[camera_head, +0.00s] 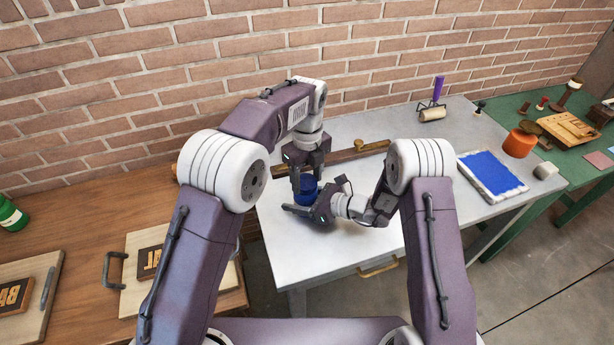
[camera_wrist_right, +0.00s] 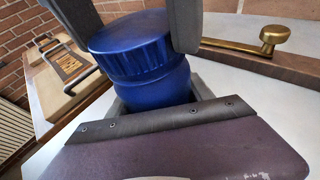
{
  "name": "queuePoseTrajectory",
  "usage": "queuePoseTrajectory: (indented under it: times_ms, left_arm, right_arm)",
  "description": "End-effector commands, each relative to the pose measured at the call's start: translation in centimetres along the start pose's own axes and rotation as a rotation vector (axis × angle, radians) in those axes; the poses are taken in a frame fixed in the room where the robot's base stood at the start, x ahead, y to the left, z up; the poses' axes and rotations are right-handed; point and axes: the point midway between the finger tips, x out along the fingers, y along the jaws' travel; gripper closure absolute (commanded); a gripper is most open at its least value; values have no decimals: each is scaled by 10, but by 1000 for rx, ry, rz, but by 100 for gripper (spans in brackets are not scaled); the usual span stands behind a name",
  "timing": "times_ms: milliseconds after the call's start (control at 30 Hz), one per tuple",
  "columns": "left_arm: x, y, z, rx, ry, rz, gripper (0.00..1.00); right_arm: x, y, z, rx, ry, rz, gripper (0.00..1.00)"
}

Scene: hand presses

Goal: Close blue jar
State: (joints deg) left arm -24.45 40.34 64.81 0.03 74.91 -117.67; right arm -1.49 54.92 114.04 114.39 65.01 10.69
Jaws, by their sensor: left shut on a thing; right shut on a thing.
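The blue jar (camera_head: 307,195) stands upright on the white table (camera_head: 350,240). In the right wrist view its body (camera_wrist_right: 155,88) sits below a ribbed blue lid (camera_wrist_right: 130,42). The lid rests on top of the body; I cannot tell how tightly it is seated. My left gripper (camera_head: 307,178) comes down from above and is shut on the lid, with dark fingers on either side of it. My right gripper (camera_head: 308,203) lies low from the right and is shut on the jar's body. Its jaws (camera_wrist_right: 155,105) hide the jar's lower part.
A wooden bar with a brass knob (camera_head: 359,144) lies behind the jar. A purple-handled roller (camera_head: 433,108) and a blue screen (camera_head: 491,172) are farther right. Wooden boards (camera_head: 142,262) lie on the brown table left.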

Motion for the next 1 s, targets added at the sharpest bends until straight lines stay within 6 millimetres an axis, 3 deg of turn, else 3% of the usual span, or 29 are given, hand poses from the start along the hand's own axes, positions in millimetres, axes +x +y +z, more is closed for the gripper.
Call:
queuePoseTrajectory:
  times_ms: [167,400,500,833,867,900,1000]
  left_arm:
    - [0,1,0,116,0,0,82]
    - [1,4,1,672,0,1,82]
    - [1,4,2,803,-1,1,82]
    - [0,5,2,851,-1,1,82]
    - [0,5,2,851,-1,0,37]
    - [0,5,2,851,-1,1,26]
    - [0,5,2,850,-1,1,24]
  right_arm:
    - [0,0,0,0,0,0,100]
    - [0,0,0,0,0,0,100]
    - [0,0,0,0,0,0,100]
    - [0,0,0,0,0,0,100]
    - [0,0,0,0,0,0,100]
    - [0,0,0,0,0,0,100]
    - [0,0,0,0,0,0,100]
